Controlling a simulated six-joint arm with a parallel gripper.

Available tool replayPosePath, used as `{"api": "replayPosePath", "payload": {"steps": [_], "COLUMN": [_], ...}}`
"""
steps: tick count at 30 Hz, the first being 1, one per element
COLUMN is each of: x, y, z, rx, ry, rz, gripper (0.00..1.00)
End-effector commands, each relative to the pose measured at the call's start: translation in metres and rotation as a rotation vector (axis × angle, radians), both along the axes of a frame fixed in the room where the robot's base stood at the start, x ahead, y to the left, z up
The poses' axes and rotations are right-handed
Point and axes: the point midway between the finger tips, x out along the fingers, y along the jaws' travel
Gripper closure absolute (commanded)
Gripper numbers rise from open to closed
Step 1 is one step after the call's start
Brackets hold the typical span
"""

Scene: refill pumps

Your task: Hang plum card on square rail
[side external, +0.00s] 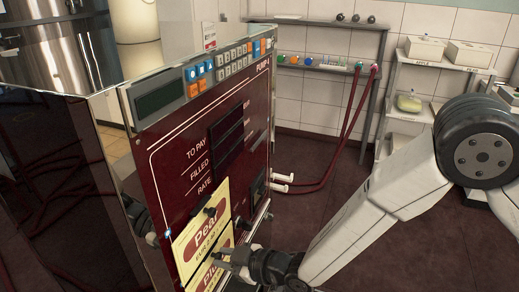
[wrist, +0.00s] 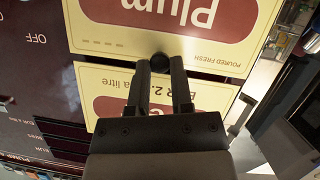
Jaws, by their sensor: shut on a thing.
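The plum card (wrist: 180,22) is cream with a plum-red label reading "Plum", upside down in the wrist view. In the side view it shows low on the pump front, only its upper part in frame (side external: 208,274). My gripper (side external: 226,255) is at the card's upper edge. In the wrist view my gripper (wrist: 160,62) has its two fingers on either side of the card's dark round knob (wrist: 160,61), shut on it. The Pear card (side external: 201,232) is directly above the plum card on the pump. I cannot make out the square rail, or whether the plum card touches the pump.
Red hoses (side external: 345,150) run behind to a wall shelf (side external: 315,66). Shelves with boxes (side external: 424,50) stand at back right.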

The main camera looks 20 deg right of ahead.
Motion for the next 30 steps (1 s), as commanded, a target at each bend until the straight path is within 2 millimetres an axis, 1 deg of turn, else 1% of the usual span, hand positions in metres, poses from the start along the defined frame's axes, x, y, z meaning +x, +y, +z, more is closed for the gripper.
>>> {"api": "replayPosePath", "payload": {"steps": [30], "x": [0.0], "y": [0.0], "z": [-0.011], "rx": [0.0], "ry": [0.0], "rz": [0.0], "gripper": [1.0]}}
